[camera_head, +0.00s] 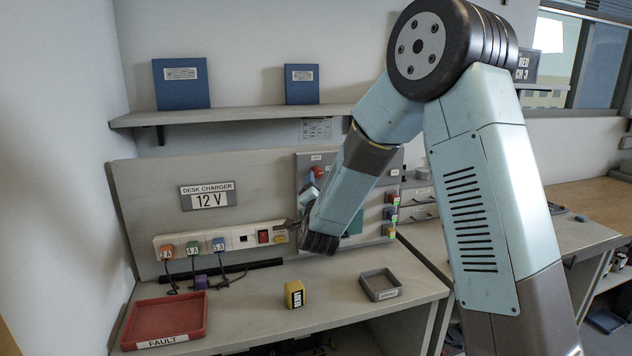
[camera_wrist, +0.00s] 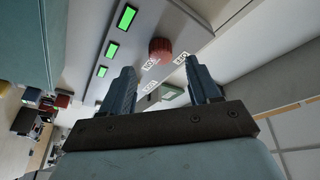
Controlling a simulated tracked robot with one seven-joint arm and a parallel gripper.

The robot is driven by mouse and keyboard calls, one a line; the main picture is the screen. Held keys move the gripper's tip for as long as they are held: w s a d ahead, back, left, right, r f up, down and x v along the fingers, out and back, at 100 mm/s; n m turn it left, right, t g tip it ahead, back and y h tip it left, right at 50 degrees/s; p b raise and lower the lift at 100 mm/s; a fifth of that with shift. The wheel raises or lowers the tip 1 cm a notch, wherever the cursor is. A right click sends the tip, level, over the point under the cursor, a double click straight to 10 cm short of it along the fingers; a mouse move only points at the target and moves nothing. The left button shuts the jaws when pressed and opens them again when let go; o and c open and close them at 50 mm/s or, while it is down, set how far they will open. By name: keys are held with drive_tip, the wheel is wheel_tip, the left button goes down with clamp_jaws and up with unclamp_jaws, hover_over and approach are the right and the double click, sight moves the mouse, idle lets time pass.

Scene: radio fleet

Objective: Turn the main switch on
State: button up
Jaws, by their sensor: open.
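A red round knob (camera_wrist: 160,50) stands out from a grey panel in the wrist view, with small white labels (camera_wrist: 180,59) around it. A red knob also shows at the upper left of the grey panel (camera_head: 301,160) in the head view, partly beside my arm. I cannot read which label marks the main switch. My gripper (camera_wrist: 163,78) is open and empty. The knob appears beyond and between its fingertips, apart from them. In the head view my forearm and wrist cover much of the panel and hide most of the gripper.
Green lit rectangles (camera_wrist: 111,49) line the panel. A power strip (camera_head: 205,242) with a red rocker (camera_head: 263,237) runs left of it. A red FAULT tray (camera_head: 140,318), a yellow block (camera_head: 294,294) and a small grey tray (camera_head: 380,285) rest on the bench, with clear room between them.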

drive_tip(key=s+f, duration=0.2)
drive_tip(key=s, duration=0.7)
drive_tip(key=shift+s, duration=0.1)
drive_tip(key=s+d+r+n+g+y, duration=0.3)
drive_tip(key=s+d+r+n+g, duration=0.25)
drive_tip(key=d+r, duration=0.2)
drive_tip(key=s+d+n+g+h, duration=0.1)
drive_tip(key=s+d+n+g, duration=0.1)
drive_tip(key=s+d+g, duration=0.2)
drive_tip(key=s+d+n+g+h, duration=0.2)
drive_tip(key=s+d+g, duration=0.3)
drive_tip(key=s, duration=1.6)
drive_tip(key=d, duration=0.5)
drive_tip(key=shift+s+d+r, duration=0.25)
drive_tip(key=shift+s+r, duration=0.05)
